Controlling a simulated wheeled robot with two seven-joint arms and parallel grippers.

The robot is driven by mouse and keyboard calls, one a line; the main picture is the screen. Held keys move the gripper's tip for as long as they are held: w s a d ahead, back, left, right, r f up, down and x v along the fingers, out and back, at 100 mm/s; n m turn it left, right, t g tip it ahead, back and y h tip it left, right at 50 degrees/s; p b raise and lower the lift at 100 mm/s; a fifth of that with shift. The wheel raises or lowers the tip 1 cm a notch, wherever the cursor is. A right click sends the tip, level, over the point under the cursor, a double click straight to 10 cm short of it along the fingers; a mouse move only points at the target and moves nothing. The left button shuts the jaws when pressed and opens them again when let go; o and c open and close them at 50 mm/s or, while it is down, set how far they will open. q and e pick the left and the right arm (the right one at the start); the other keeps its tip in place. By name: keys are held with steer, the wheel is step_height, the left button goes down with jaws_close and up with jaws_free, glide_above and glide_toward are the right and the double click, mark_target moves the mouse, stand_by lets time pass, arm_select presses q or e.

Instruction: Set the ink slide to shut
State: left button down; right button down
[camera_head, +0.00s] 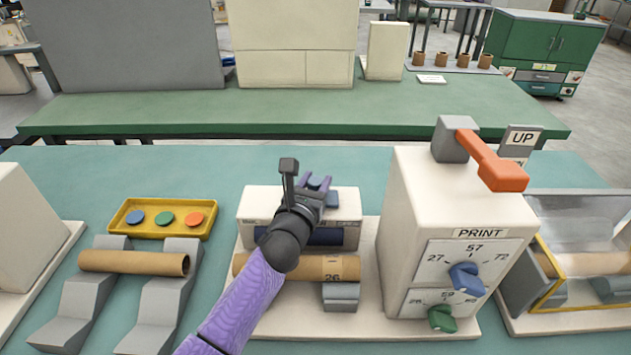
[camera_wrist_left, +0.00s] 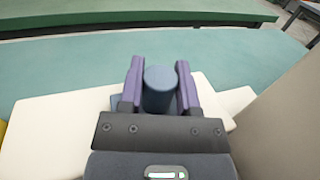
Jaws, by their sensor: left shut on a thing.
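A low white unit (camera_head: 248,203) stands on a pale base left of the print box, with small labels along its front top edge that are too small to read. My left gripper (camera_head: 318,183) is over its top. In the left wrist view, my left gripper (camera_wrist_left: 160,85) has its purple fingers shut on a blue-grey round knob (camera_wrist_left: 160,80), which looks like the ink slide's knob. In the head view the hand hides most of the knob and slide. A blue-grey block (camera_head: 348,197) shows just right of the fingers. My right gripper is not in view.
The tall print box (camera_head: 408,205) with an orange lever (camera_head: 490,165) and dials stands close on the right. A cardboard tube (camera_head: 335,267) marked 26 lies in front of the unit, under my forearm. A yellow tray (camera_head: 163,232) and another tube (camera_head: 135,262) on grey cradles are left.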

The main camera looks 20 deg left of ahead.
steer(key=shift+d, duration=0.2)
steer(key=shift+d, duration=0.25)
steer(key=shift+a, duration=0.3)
